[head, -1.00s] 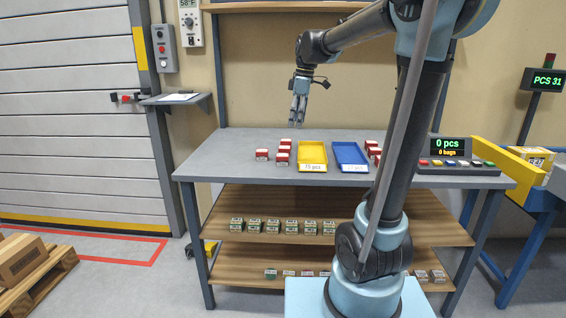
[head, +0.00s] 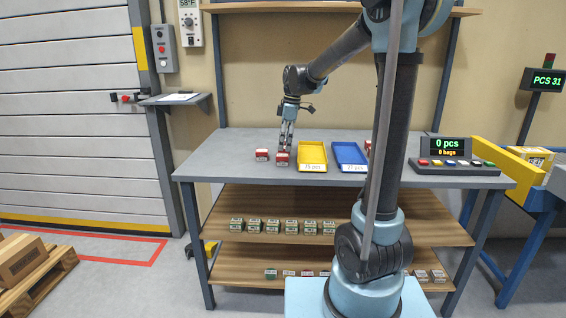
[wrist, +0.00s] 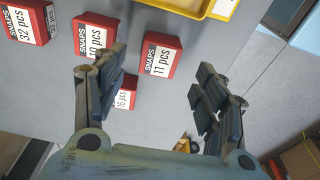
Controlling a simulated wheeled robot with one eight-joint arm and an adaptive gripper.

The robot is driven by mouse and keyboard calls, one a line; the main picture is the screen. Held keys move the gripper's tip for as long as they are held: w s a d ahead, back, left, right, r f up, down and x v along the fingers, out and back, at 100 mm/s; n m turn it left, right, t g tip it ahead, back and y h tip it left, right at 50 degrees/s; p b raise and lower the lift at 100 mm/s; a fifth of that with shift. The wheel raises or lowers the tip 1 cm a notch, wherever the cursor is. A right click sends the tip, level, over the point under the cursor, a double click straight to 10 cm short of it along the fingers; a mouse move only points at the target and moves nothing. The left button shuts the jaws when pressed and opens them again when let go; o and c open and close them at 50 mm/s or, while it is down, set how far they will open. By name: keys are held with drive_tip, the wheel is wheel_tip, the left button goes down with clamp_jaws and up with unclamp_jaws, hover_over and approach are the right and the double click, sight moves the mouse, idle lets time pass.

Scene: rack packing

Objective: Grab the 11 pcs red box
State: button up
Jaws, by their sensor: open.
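The red box labelled 11 pcs (wrist: 161,56) lies on the grey table, right of centre among the red boxes in the wrist view. It appears to be the nearest red box (head: 282,161) beside the yellow tray in the head view. My gripper (wrist: 160,85) is open and empty above the table, its two fingers spread wide. In the wrist view the 11 pcs box shows between and beyond the fingertips, apart from them. In the head view my gripper (head: 286,147) hangs above and just behind that box.
Red boxes labelled 32 pcs (wrist: 25,23), 16 pcs (wrist: 124,98) and one partly readable (wrist: 95,38) lie close by. A yellow tray (head: 312,168) and a blue tray (head: 351,168) stand to the right. Table left of the boxes is clear.

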sight(283, 155)
drive_tip(key=shift+a+f, duration=0.2)
drive_tip(key=shift+f, duration=0.9)
drive_tip(key=shift+a+f, duration=0.2)
drive_tip(key=shift+f, duration=0.9)
drive_tip(key=shift+a+f, duration=0.2)
drive_tip(key=shift+f, duration=0.9)
drive_tip(key=c, duration=1.2)
